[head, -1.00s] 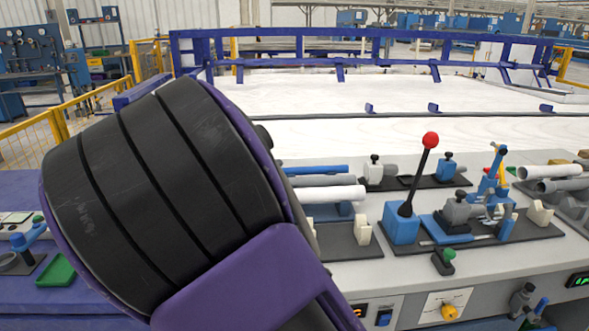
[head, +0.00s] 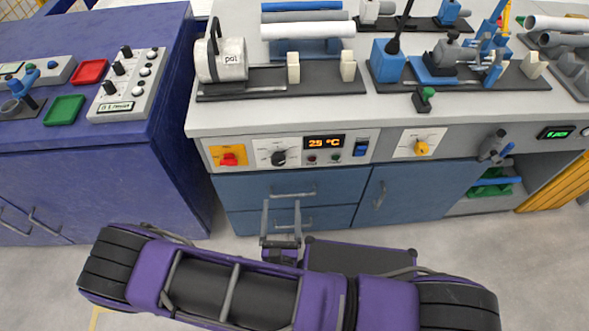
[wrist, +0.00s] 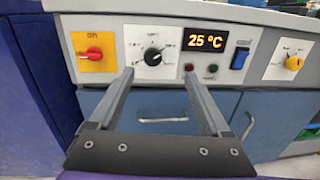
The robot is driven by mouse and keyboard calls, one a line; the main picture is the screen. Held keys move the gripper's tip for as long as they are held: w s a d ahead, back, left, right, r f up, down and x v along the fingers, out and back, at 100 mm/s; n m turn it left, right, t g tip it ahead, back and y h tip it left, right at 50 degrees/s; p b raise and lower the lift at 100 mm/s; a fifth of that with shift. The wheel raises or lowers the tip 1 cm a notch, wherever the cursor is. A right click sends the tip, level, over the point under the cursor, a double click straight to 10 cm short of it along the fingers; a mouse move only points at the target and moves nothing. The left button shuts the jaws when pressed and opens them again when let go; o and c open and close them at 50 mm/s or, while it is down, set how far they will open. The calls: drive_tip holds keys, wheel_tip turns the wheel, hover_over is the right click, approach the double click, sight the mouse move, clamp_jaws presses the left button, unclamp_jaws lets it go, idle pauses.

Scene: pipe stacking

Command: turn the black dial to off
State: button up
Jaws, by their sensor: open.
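The black dial (head: 279,158) sits on a white plate on the front panel of the grey bench. In the wrist view the dial (wrist: 153,56) is just beyond and between the fingertips, with small markings around it too blurred to read. My gripper (head: 281,203) is open and empty, below the dial in the head view and in front of the drawers. In the wrist view both fingers of my gripper (wrist: 157,70) point towards the panel, apart from the dial. I cannot tell which marking the dial points at.
A red switch (wrist: 94,53) on a yellow plate is left of the dial. A display (wrist: 206,40) reading 25 °C, two small buttons and a blue rocker switch (wrist: 240,58) are right of it. A yellow knob (wrist: 295,63) is farther right. A drawer handle (wrist: 163,120) lies below.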

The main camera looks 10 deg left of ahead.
sight(279, 163)
drive_tip(key=shift+n+g+y, duration=0.3)
drive_tip(key=shift+n+y, duration=0.4)
drive_tip(key=x, duration=0.5)
drive_tip(key=f+b+x, duration=0.1)
drive_tip(key=x, duration=0.4)
drive_tip(key=f+x, duration=0.1)
drive_tip(key=x, duration=0.4)
drive_tip(key=shift+w, duration=0.15)
clamp_jaws()
